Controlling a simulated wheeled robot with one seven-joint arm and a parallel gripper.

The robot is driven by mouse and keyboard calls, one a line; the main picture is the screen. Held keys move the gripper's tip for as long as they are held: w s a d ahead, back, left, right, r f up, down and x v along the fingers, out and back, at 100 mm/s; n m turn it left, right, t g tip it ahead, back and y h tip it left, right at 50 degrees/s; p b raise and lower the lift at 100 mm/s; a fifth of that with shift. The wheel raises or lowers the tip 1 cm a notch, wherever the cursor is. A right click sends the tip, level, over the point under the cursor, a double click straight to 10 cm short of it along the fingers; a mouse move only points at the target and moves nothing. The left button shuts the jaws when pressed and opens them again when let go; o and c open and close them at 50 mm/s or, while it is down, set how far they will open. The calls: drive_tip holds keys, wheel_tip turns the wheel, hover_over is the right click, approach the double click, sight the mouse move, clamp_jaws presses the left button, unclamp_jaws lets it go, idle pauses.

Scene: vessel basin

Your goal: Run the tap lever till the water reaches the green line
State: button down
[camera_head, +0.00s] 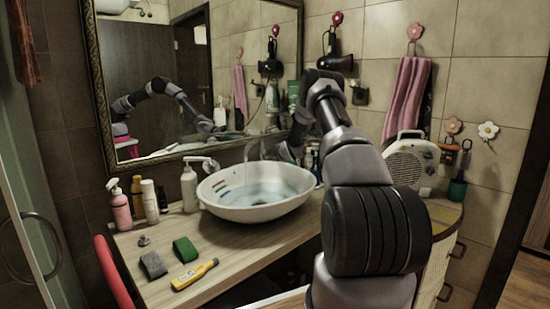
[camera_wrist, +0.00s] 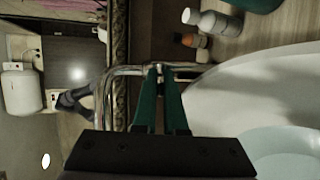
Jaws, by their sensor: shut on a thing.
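The white vessel basin (camera_head: 232,207) stands on the wooden counter and holds pale bluish water (camera_head: 262,188). Short coloured lines (camera_head: 223,186), a green one among them, mark its inner left wall. They are too small to tell exactly where the water meets the green line. The chrome tap (camera_head: 249,150) curves over the back of the basin. In the wrist view, my gripper (camera_wrist: 159,76) has its two green fingers closed together at the tap lever (camera_wrist: 172,66). In the head view my arm hides the gripper. The basin rim (camera_wrist: 225,78) lies right of the fingers.
A pink bottle (camera_head: 119,207), a white pump bottle (camera_head: 189,187) and other bottles stand left of the basin. A green sponge (camera_head: 185,251), a grey block (camera_head: 153,264) and a yellow tool (camera_head: 194,274) lie in front. A framed mirror (camera_head: 110,120) hangs behind; a radio (camera_head: 411,163) stands right.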

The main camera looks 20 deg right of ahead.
drive_tip(key=shift+r+g, duration=0.15)
drive_tip(key=shift+g, duration=0.15)
drive_tip(key=c, duration=1.2)
unclamp_jaws()
drive_tip(key=shift+c, duration=0.2)
drive_tip(key=shift+w, duration=0.1)
drive_tip(key=v, duration=1.1)
drive_tip(key=shift+w, duration=0.1)
